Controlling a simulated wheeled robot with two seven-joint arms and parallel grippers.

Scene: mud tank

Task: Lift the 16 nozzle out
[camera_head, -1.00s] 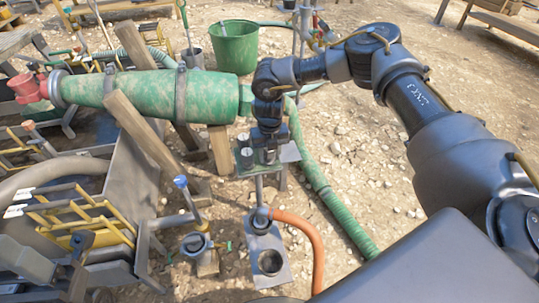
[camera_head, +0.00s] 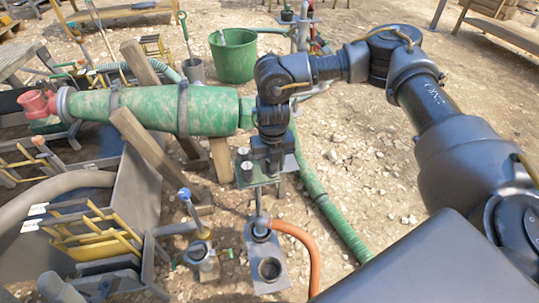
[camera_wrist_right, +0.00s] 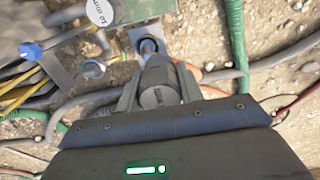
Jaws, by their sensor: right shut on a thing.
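One labelled cap (camera_wrist_right: 100,12) shows in the wrist view. My left gripper is not in view.
A large green mottled pipe (camera_head: 160,110) lies on wooden props to the left. Below the plate stand a funnel-like socket (camera_head: 260,229) and an orange hose (camera_head: 305,245). A blue-topped rod (camera_head: 185,194) rises to the left. A green hose (camera_head: 325,200) runs at the right.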

